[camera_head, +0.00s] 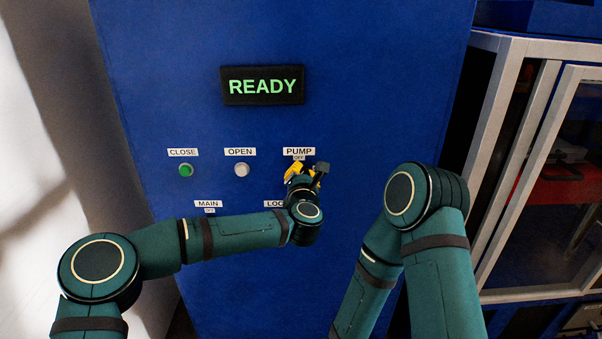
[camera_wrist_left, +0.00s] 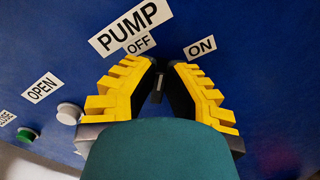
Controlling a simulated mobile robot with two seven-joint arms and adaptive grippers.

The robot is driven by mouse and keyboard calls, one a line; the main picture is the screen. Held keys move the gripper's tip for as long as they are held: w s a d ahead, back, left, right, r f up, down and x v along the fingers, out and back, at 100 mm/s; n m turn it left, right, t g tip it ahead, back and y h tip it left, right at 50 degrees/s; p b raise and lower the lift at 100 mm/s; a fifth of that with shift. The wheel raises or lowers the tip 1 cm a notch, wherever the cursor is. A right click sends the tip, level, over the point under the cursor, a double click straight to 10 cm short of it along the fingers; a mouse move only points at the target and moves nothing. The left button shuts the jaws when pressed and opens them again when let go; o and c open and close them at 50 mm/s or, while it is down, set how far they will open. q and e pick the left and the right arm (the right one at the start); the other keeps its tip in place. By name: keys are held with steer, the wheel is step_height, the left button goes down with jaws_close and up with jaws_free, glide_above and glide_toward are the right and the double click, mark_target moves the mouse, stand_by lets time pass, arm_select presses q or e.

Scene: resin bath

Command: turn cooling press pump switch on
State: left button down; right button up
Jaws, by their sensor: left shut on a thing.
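The blue press panel (camera_head: 350,80) faces me, with a white PUMP label (camera_head: 298,151) and a small OFF label under it. In the left wrist view the PUMP label (camera_wrist_left: 130,26) has an OFF label (camera_wrist_left: 140,44) below it and an ON label (camera_wrist_left: 200,47) to the right. My left gripper (camera_head: 307,172), with yellow ridged fingers, is at the panel just below the PUMP label. In the left wrist view its fingertips (camera_wrist_left: 166,68) are closed on the dark pump switch (camera_wrist_left: 159,83), mostly hidden between them. I cannot tell which way the switch points. My right gripper is out of view.
A lit READY display (camera_head: 262,86) is above. A green CLOSE button (camera_head: 186,170) and a pale OPEN button (camera_head: 241,170) are left of my gripper. My left forearm partly covers the lower labels. A glass-door cabinet (camera_head: 500,150) stands at the right.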

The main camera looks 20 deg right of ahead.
arm_select(q)
steer(key=m, duration=0.6)
steer(key=m+b, duration=0.1)
steer(key=m, duration=0.3)
steer(key=shift+d+f, duration=0.2)
steer(key=shift+f, duration=0.1)
stand_by(0.4)
steer(key=c, duration=1)
jaws_free()
steer(key=shift+f, duration=0.1)
steer(key=v, duration=1.2)
